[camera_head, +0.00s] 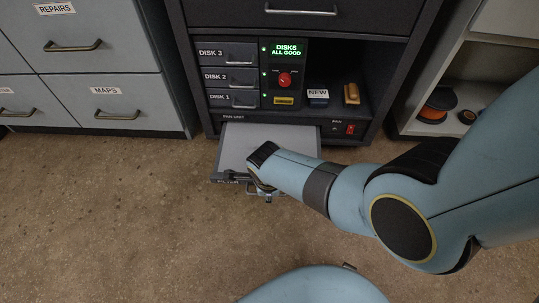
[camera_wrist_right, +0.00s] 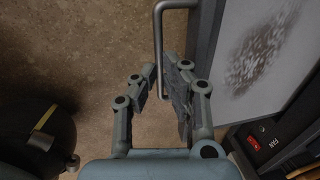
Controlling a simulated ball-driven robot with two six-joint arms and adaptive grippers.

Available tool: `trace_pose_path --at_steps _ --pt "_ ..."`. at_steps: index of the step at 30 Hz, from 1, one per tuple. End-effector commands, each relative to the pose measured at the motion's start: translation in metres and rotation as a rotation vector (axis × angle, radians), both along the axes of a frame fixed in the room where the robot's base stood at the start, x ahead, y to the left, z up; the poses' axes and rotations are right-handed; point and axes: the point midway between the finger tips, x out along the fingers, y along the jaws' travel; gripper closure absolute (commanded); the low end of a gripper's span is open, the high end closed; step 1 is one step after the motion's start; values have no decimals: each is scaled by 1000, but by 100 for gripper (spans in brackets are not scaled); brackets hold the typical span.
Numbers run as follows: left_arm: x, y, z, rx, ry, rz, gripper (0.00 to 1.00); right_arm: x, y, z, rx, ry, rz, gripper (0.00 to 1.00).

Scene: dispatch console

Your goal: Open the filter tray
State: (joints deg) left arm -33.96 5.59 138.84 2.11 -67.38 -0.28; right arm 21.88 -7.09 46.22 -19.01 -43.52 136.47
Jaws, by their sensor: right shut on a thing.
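The filter tray (camera_head: 236,143) is slid out from the bottom of the dark console, with its pale flat top showing. Its front edge carries a label that is partly hidden by my right gripper (camera_head: 262,190). In the right wrist view the tray's pale panel (camera_wrist_right: 255,60) has a dark speckled dust patch. A grey bar handle (camera_wrist_right: 159,35) stands off the tray's front. My right gripper (camera_wrist_right: 162,78) has its fingers on either side of this handle and is shut on it. My left gripper is not in view.
The console (camera_head: 375,60) holds disk drawers (camera_head: 228,76), a red knob (camera_head: 285,79) and a red fan switch (camera_head: 350,129). A blue cabinet (camera_head: 100,85) stands at left and a shelf with spools (camera_head: 438,104) at right. The floor before the tray is clear.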

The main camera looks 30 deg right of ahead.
Motion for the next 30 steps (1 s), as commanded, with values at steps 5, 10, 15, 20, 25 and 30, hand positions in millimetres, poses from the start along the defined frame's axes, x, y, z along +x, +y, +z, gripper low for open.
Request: trace_pose_path --at_steps 5,10,15,20,25,30 --pt "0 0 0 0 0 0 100 -2 1 -1 1 5 0 100" --pt "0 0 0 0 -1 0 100 -2 1 -1 2 5 0 82" --pt "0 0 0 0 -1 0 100 -1 1 -1 1 3 0 82" --pt "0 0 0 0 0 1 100 -1 0 -1 1 2 0 82" --pt "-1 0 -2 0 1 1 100 3 -2 -1 0 1 0 82" --pt "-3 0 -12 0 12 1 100 21 -15 -3 -1 0 0 82"
